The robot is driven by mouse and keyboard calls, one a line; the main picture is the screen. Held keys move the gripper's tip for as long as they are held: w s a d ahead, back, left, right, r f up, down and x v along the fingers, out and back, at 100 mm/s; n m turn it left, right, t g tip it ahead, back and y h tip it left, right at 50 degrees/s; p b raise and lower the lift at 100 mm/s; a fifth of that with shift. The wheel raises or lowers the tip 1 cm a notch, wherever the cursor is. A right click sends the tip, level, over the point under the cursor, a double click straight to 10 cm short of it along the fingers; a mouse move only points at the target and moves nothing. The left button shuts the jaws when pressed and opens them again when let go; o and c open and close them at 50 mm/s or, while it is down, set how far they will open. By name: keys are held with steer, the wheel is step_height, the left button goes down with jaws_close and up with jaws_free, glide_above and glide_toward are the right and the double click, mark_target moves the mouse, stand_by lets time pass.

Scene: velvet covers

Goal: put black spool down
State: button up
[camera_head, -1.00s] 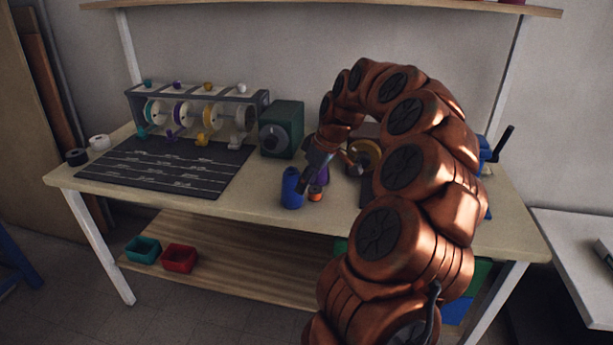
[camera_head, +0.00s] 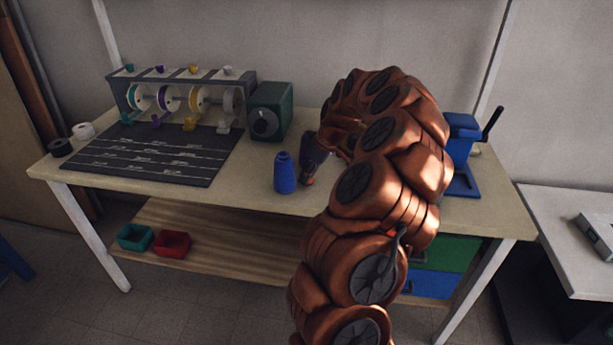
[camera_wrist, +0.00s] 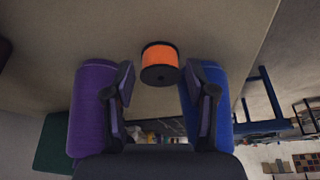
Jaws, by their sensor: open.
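A small spool with an orange winding and black ends (camera_wrist: 160,63) is on the tabletop in the wrist view, just ahead of my fingertips. My gripper (camera_wrist: 160,86) is open, with one finger on each side of the line to the spool. In the head view, my gripper (camera_head: 310,168) is low over the table, right of the blue cone (camera_head: 285,176). It hides most of the spool there.
A dark mat (camera_head: 150,158) and a rack of coloured reels (camera_head: 185,97) fill the left of the table (camera_head: 235,192). A green box (camera_head: 270,112) stands behind the blue cone. A blue device (camera_head: 462,150) with a handle is at the right. My arm hides the table's right middle.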

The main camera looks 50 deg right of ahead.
steer(key=shift+w+a+f, duration=0.1)
steer(key=shift+w+f, duration=0.05)
steer(key=shift+f, duration=0.2)
steer(key=c, duration=0.6)
steer(key=shift+r, duration=0.1)
steer(key=shift+c, duration=0.2)
